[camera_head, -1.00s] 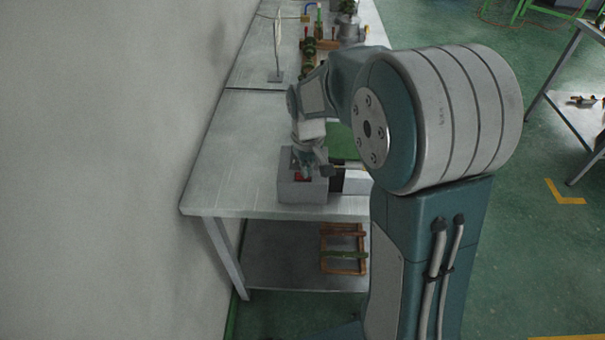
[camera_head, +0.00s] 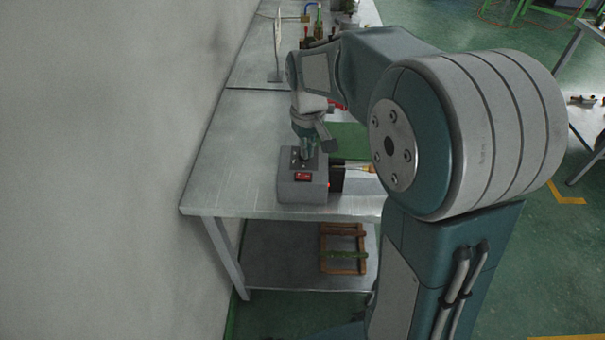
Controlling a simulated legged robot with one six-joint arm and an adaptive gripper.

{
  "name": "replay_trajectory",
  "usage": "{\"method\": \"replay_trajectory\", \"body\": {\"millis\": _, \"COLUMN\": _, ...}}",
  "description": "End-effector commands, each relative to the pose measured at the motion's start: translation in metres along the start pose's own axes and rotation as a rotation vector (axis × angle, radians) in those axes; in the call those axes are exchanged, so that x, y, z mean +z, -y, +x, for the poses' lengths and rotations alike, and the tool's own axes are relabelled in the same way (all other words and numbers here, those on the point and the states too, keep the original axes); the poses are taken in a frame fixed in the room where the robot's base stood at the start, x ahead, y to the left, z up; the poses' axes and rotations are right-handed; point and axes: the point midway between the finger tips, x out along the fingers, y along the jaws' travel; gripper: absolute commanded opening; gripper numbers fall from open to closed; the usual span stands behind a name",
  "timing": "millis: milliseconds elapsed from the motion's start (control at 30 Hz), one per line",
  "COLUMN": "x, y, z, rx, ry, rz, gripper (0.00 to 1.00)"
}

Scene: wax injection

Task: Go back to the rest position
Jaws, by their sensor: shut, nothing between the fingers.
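My gripper (camera_head: 307,151) is at the end of my arm, pointing down over the top of a grey box (camera_head: 292,190) with a red switch (camera_head: 302,177). Its fingers are small in this view; they are shut and hold nothing. I cannot tell whether the fingertips touch the box or hang just above it. My large arm joint covers the right part of the table.
The box stands near the front edge of a metal table (camera_head: 220,180) along a wall. A thin stand (camera_head: 277,50) is further back. Wooden frames (camera_head: 343,255) lie on the lower shelf.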

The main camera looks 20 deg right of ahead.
Motion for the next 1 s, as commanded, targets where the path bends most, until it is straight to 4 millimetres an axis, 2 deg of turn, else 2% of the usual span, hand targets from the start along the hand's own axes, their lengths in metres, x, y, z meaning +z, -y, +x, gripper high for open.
{"method": "replay_trajectory", "body": {"millis": 567, "x": 0.001, "y": 0.0, "z": -0.005, "rx": 0.0, "ry": 0.0, "rz": 0.0, "gripper": 0.0}}
{"method": "replay_trajectory", "body": {"millis": 667, "x": 0.005, "y": 0.001, "z": -0.011, "rx": 0.003, "ry": -0.014, "rz": 0.005, "gripper": 0.0}}
{"method": "replay_trajectory", "body": {"millis": 767, "x": 0.021, "y": 0.004, "z": -0.026, "rx": 0.011, "ry": -0.053, "rz": 0.019, "gripper": 0.0}}
{"method": "replay_trajectory", "body": {"millis": 1000, "x": 0.076, "y": 0.016, "z": -0.063, "rx": 0.032, "ry": -0.181, "rz": 0.075, "gripper": 0.0}}
